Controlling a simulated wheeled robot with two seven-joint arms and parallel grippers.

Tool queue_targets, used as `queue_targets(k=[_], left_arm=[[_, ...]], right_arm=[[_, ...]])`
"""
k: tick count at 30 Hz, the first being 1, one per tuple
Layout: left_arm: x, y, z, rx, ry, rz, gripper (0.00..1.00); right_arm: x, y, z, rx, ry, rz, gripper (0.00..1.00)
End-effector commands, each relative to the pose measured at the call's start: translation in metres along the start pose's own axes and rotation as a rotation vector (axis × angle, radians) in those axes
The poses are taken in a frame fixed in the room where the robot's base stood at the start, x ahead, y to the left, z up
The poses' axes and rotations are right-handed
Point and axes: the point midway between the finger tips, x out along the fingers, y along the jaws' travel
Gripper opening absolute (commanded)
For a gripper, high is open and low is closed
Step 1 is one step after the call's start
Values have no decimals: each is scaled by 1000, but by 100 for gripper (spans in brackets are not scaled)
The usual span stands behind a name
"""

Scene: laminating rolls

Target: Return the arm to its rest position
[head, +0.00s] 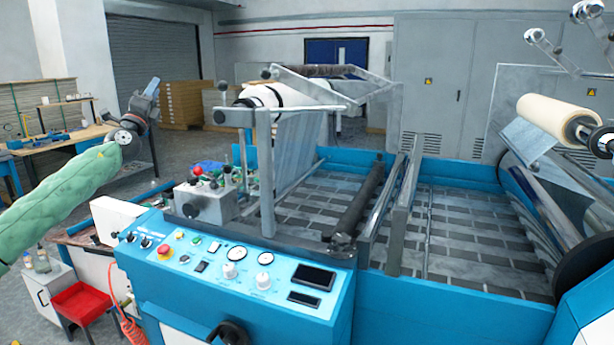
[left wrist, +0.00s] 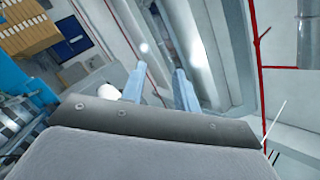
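My left arm, in a green sleeve (head: 62,186), comes in from the left in the head view. Its gripper (head: 153,86) points upward in the air, left of the laminating machine (head: 225,285) and apart from it. In the left wrist view the two pale blue fingers of the left gripper (left wrist: 159,75) stand apart with nothing between them. My right gripper is in neither view.
The machine's blue control panel (head: 240,268) with knobs and a red button is in front. A cream roll (head: 553,118) is at the right and a white roll (head: 285,94) is at the middle back. A workbench (head: 60,139) stands behind my left arm.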

Motion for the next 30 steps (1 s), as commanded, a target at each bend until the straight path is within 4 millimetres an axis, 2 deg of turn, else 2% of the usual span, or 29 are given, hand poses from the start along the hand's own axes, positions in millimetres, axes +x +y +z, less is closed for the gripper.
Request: queue_targets(k=[1,4,7,11,15,21,30], left_arm=[[-2,-16,-4,-69,-64,-13,31],[-12,-36,-9,-211,-197,-8,31],[-32,-44,-23,-360,-319,37,31],[-72,-36,-54,-558,-460,158,31],[-127,-17,-98,-736,-570,338,31],[-209,7,-162,-912,-655,604,31],[-333,24,-246,-1087,-699,967,31]], right_arm=[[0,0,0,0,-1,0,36],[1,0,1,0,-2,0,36],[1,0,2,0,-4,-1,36],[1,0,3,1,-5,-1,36],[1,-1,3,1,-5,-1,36],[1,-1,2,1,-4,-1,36],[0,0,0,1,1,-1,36]])
